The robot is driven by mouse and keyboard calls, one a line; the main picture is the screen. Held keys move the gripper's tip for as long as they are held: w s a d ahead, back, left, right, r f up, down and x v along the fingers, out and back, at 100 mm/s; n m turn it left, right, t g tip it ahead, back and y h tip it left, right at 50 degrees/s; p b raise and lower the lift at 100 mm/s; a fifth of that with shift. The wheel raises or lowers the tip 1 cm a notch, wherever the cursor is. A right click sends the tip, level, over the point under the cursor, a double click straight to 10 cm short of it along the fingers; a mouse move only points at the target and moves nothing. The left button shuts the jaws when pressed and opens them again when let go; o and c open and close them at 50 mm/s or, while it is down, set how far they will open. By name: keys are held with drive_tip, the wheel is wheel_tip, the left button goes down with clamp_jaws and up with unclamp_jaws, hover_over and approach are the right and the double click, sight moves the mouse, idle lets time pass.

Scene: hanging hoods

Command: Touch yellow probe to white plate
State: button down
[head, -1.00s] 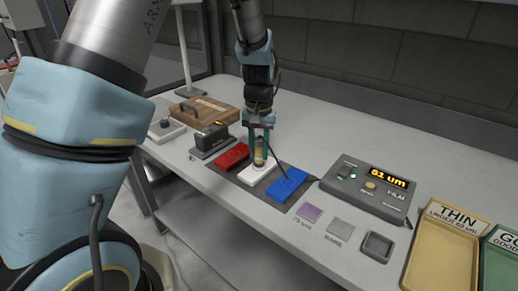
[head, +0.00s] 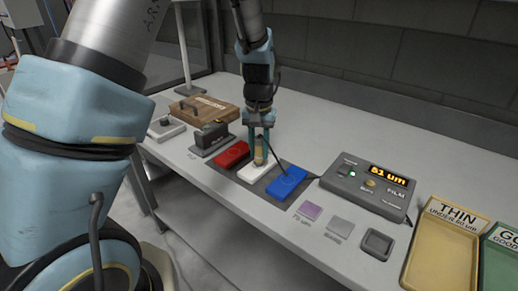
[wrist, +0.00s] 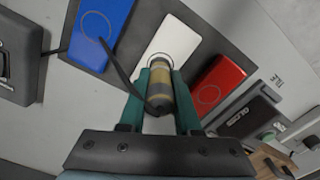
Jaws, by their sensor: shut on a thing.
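My gripper (head: 261,146) points down over the white plate (head: 253,175) with its teal fingers shut on the yellow probe (head: 259,157). The probe is held upright, a dark cable running from it. In the wrist view the probe (wrist: 159,94) lies between the fingers (wrist: 160,78), and its end overlaps the circle marked on the white plate (wrist: 168,38). In the head view its lower end meets the plate's top in the picture. Whether it touches or hovers just above I cannot tell.
A red plate (head: 231,156) and a blue plate (head: 286,183) flank the white one on a dark mat (head: 265,194). The gauge (head: 352,189) shows an orange micrometre reading. The yellow THIN tray (head: 437,262) is at right; a wooden box (head: 203,110) stands behind.

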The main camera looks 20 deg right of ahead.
drive_tip(key=shift+f, duration=0.45)
idle(1.1)
drive_tip(key=shift+r, duration=0.1)
drive_tip(key=shift+r+p, duration=2.75)
drive_tip(key=shift+r, duration=0.75)
